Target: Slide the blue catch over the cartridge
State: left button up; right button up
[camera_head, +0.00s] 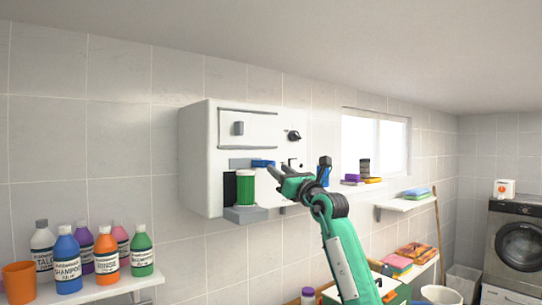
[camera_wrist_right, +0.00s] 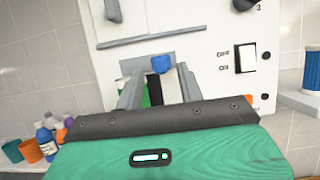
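The blue catch (camera_head: 263,163) sits on the front of a white wall unit (camera_head: 198,160), just above and to the right of the green cartridge (camera_head: 245,188). The cartridge stands upright on a grey ledge (camera_head: 245,215). My right gripper (camera_head: 274,173) is at the unit's front, right of the cartridge and just below the catch. In the right wrist view the fingers (camera_wrist_right: 157,85) are apart, with the blue catch (camera_wrist_right: 161,64) near their tips; contact cannot be told. A green strip of the cartridge (camera_wrist_right: 146,98) shows beside the left finger, mostly hidden. My left gripper is out of view.
The unit has a black knob (camera_head: 294,136), an ON/OFF rocker switch (camera_wrist_right: 245,57) and a grey-handled upper panel (camera_head: 262,128). Several bottles (camera_head: 67,262) stand on a shelf at left. A blue item (camera_head: 324,172) is right of the unit, near the window sill.

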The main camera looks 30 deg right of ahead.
aim_at(274, 165)
jog(key=p+x, duration=0.1)
jog(key=x, duration=0.3)
jog(key=shift+r+p, duration=0.1)
jog(key=shift+p, duration=0.25)
jog(key=shift+w, duration=0.55)
grip_shut()
